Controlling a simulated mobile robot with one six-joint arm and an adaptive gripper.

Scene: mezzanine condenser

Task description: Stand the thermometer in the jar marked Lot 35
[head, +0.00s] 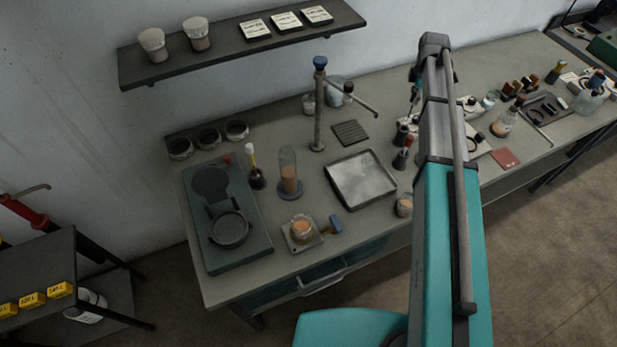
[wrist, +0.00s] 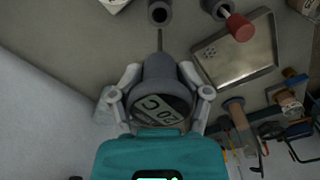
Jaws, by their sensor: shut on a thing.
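My gripper (wrist: 160,78) is shut on the thermometer (wrist: 160,105), a dark round-headed piece with a grey display and a thin probe. In the wrist view the probe points toward the mouth of a small dark jar (wrist: 159,12); I cannot tell how far apart they are. In the head view my gripper (head: 414,80) is partly hidden behind my arm, above a dark jar (head: 402,134). A dark holder with a red-topped piece (head: 403,157) stands beside that jar and also shows in the wrist view (wrist: 238,26). No Lot 35 marking is readable.
A metal tray (head: 361,180) lies beside the jars, with a stand (head: 319,115) behind it. A burner-like dark plate (head: 228,222) and a glass cylinder (head: 289,170) are at left.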

